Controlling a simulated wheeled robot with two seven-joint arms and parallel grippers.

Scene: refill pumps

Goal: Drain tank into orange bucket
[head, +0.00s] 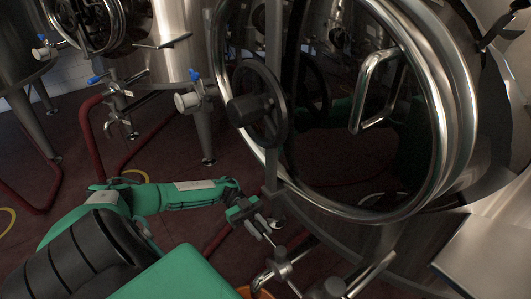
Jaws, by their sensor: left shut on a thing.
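The large steel tank (400,245) fills the right side, with its round door (455,95) facing me. My left gripper (268,227) is at the tank's lower front, below the black handwheel. It is shut on a small metal part, apparently the handle of the tank's drain valve (281,268); its fingers hide most of the grip. A sliver of the orange bucket (258,293) shows at the bottom edge, below the valve; the rest is out of frame. My right gripper is not in view.
The black handwheel (258,105) stands out from the door, above my left gripper. Other steel tanks (180,60) with blue-handled valves stand at the back left. Red hoses (88,140) run down to the dark red floor (70,185), which has free room at left.

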